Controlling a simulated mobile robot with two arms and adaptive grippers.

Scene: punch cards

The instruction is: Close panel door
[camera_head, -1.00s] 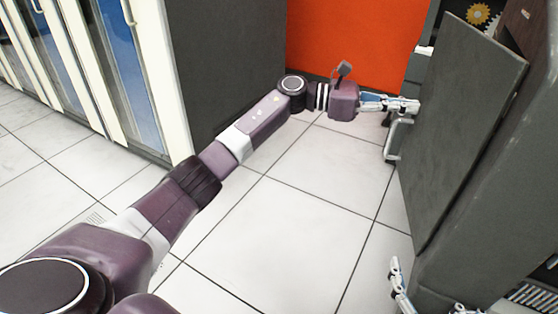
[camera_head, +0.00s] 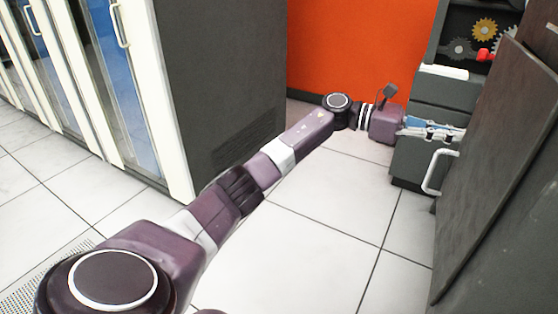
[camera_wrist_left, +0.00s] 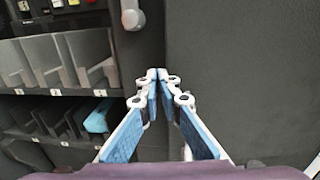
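The panel door (camera_head: 490,170) is a tall dark grey panel at the right of the head view, standing open at an angle to the cabinet. In the wrist view a dark flat surface, apparently the door (camera_wrist_left: 245,75), fills the right side. My left gripper (camera_head: 462,132) reaches the upper left edge of the door, partly hidden there. In the wrist view its blue-padded fingers (camera_wrist_left: 161,75) meet at the tips with nothing between them. Contact with the door cannot be told. My right gripper is out of view.
The cabinet interior holds gears (camera_head: 484,30) and a red part (camera_head: 486,55). Grey bins (camera_wrist_left: 60,60) on shelves show in the wrist view. A dark cabinet (camera_head: 215,90) with glass doors stands left. An orange wall (camera_head: 360,45) is behind. The tiled floor (camera_head: 310,240) between is clear.

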